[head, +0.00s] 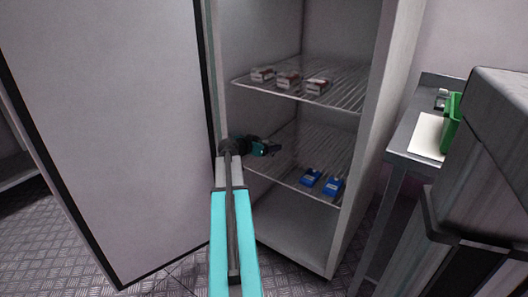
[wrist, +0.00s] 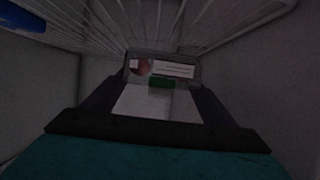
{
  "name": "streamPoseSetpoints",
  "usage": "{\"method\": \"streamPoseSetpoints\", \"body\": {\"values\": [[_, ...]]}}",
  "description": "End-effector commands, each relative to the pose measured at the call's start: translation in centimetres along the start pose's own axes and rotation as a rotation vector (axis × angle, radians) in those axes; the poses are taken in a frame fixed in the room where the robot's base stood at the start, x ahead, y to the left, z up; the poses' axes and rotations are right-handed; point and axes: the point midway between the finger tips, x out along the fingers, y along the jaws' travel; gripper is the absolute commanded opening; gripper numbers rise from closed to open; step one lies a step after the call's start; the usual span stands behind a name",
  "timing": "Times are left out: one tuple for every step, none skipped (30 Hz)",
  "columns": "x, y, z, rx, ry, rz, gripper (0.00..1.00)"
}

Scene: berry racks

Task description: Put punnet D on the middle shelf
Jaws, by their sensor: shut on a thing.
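My gripper (head: 272,148) is inside the open cabinet, in the gap between the upper wire shelf and the wire shelf below it. In the wrist view its dark fingers are shut on a punnet (wrist: 160,69) with a pale body and a white label with a red picture. No letter on it is readable. In the head view the punnet is hidden or too dark to make out. The lower wire shelf (head: 285,172), between the upper shelf and the cabinet floor, holds two blue packs (head: 322,182) at its front right. I cannot tell whether the punnet touches the shelf.
The upper wire shelf (head: 345,92) holds three red-and-white punnets (head: 289,79). The open door (head: 110,130) stands left of my arm. The lower shelf's left part looks clear. At right is a metal table (head: 402,135) with a white board (head: 427,134) and a green container (head: 451,122).

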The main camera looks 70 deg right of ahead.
Motion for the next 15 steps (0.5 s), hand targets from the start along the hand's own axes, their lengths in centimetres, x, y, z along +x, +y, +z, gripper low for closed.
{"method": "streamPoseSetpoints", "body": {"values": [[0.0,0.0,0.0,0.0,0.001,0.0,0.54],[0.0,0.0,0.0,0.0,0.001,0.0,0.54],[0.0,0.0,0.0,0.0,0.001,0.0,0.54],[0.0,0.0,0.0,0.0,0.0,0.0,0.54],[0.0,0.0,-0.1,0.0,0.0,0.0,0.54],[0.1,-0.1,-0.1,0.0,0.0,0.0,0.54],[0.1,-0.2,-0.1,0.0,0.0,0.0,0.54],[0.2,-0.3,-0.1,0.0,0.0,0.0,0.54],[0.4,-0.6,-0.2,0.0,0.0,0.0,0.54],[0.5,-0.8,-0.2,0.0,0.0,0.0,0.54],[0.6,-1.0,-0.2,-0.001,0.0,0.0,0.54],[0.8,-0.8,0.7,-0.002,-0.001,0.001,0.54],[1.0,-0.7,1.1,-0.002,-0.001,0.0,0.54],[1.1,-0.7,1.4,-0.001,-0.001,0.0,0.54],[1.3,-0.7,1.9,-0.001,-0.001,0.0,0.54]]}}
